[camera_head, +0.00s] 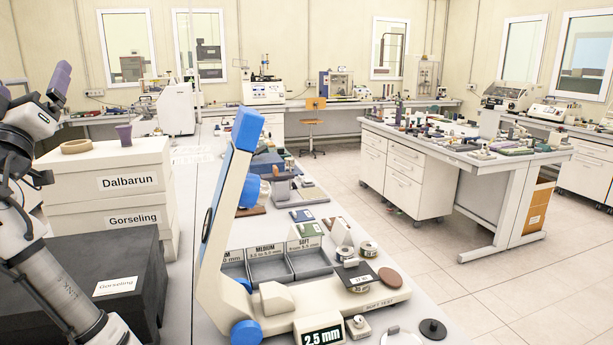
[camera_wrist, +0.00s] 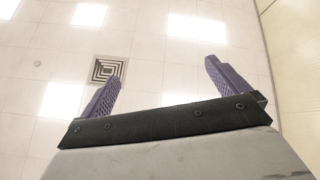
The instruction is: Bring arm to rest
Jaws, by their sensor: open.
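My gripper (camera_head: 60,80) is at the upper left in the head view, raised above the left side of the bench, with purple fingers pointing up. In the wrist view my gripper (camera_wrist: 164,85) shows two purple textured fingers spread wide apart on a dark bar. Nothing is between them. The gripper touches nothing that I can see.
Stacked white boxes (camera_head: 150,187) and a black box (camera_head: 85,262) stand close to my arm. A white and blue tester (camera_head: 215,215) stands on the bench, with grey compartments (camera_head: 270,268) beside it. A cluttered island bench (camera_head: 470,150) is at the right.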

